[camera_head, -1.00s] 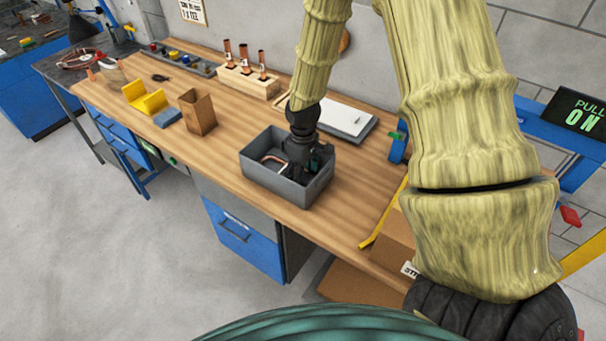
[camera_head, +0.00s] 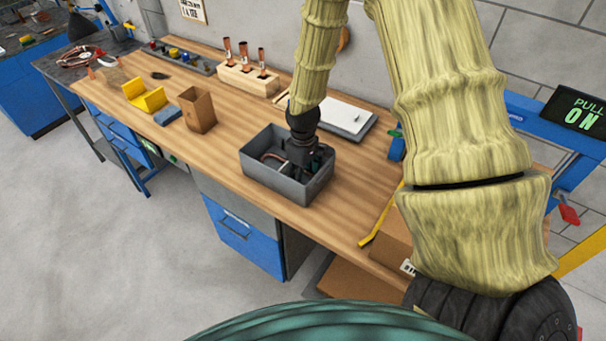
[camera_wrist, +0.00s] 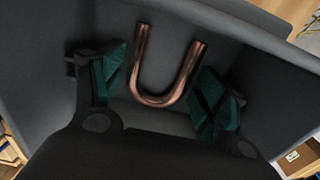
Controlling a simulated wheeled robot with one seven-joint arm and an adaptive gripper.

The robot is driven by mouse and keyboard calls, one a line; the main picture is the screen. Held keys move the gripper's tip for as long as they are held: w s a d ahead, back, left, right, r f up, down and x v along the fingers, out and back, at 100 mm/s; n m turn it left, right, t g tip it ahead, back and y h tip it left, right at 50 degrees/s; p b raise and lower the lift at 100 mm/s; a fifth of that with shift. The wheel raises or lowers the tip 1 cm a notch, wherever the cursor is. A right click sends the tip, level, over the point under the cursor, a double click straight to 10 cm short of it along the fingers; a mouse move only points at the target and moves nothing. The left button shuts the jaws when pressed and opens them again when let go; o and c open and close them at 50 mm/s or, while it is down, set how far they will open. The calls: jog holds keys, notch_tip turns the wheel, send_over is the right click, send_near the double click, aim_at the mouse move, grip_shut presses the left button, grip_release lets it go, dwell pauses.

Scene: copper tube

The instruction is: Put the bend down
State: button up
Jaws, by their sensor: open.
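The bend is a U-shaped copper tube (camera_wrist: 158,99). In the wrist view it lies inside the grey bin (camera_wrist: 50,60), its two open ends pointing away from my gripper (camera_wrist: 160,92). My gripper is open, with one green-padded finger on each side of the bend and a gap showing beside each leg. In the head view my gripper (camera_head: 309,162) reaches down into the grey bin (camera_head: 268,181) on the workbench. A piece of the copper bend (camera_head: 272,157) shows there at the bin's left, and my gripper hides the rest.
A wooden block (camera_head: 248,80) with several upright copper tubes stands behind the bin. A brown box (camera_head: 197,110), a blue block (camera_head: 167,116) and a yellow holder (camera_head: 144,97) are at left. A white-topped plate (camera_head: 343,117) lies behind. The bin walls surround my gripper closely.

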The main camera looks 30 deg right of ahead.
aim_at(303, 180)
notch_tip(303, 180, up, 12)
jog(key=b, duration=0.3)
jog(key=shift+r+b, duration=0.15)
jog(key=shift+b, duration=0.2)
dwell(0.4)
